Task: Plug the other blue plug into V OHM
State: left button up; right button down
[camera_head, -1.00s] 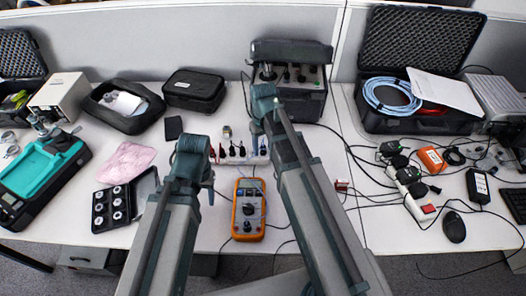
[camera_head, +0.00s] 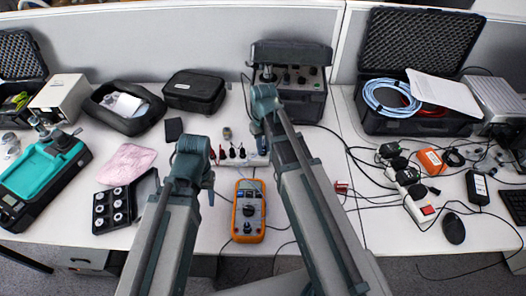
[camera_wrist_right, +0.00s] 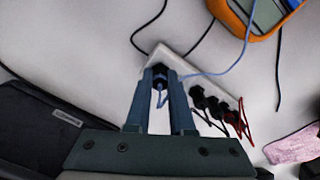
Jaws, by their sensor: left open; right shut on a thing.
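The orange multimeter (camera_head: 248,212) lies face up on the table; its corner shows at the top right of the right wrist view (camera_wrist_right: 262,14). My right gripper (camera_wrist_right: 161,76) is shut on a plug (camera_wrist_right: 160,84) with a blue lead, at one end of the white strip (camera_wrist_right: 182,68). Whether the plug is still seated in the strip is hidden between the fingers. A blue lead (camera_wrist_right: 228,68) runs from there towards the multimeter. My left gripper (camera_head: 208,188) is open, left of the multimeter; its fingertips are small and partly hidden. The V OHM label is too small to read.
Several dark plugs (camera_wrist_right: 212,104) and a red lead (camera_wrist_right: 245,122) sit at the strip. A black instrument (camera_head: 302,100) stands behind it. A pink cloth (camera_head: 128,164) and a black weight case (camera_head: 113,208) lie left. The table right of the multimeter is mostly clear, with loose cables.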

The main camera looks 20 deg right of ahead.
pick_arm(q)
jog(key=shift+r+p, duration=0.55)
jog(key=shift+r, duration=0.05)
pick_arm(e)
jog(key=shift+r, duration=0.6)
dwell(0.5)
jog(key=shift+r+p, duration=1.7)
jog(key=shift+p, duration=0.05)
pick_arm(q)
notch_tip(320, 180, up, 4)
jog(key=shift+f, duration=0.25)
pick_arm(e)
jog(key=shift+s, duration=0.15)
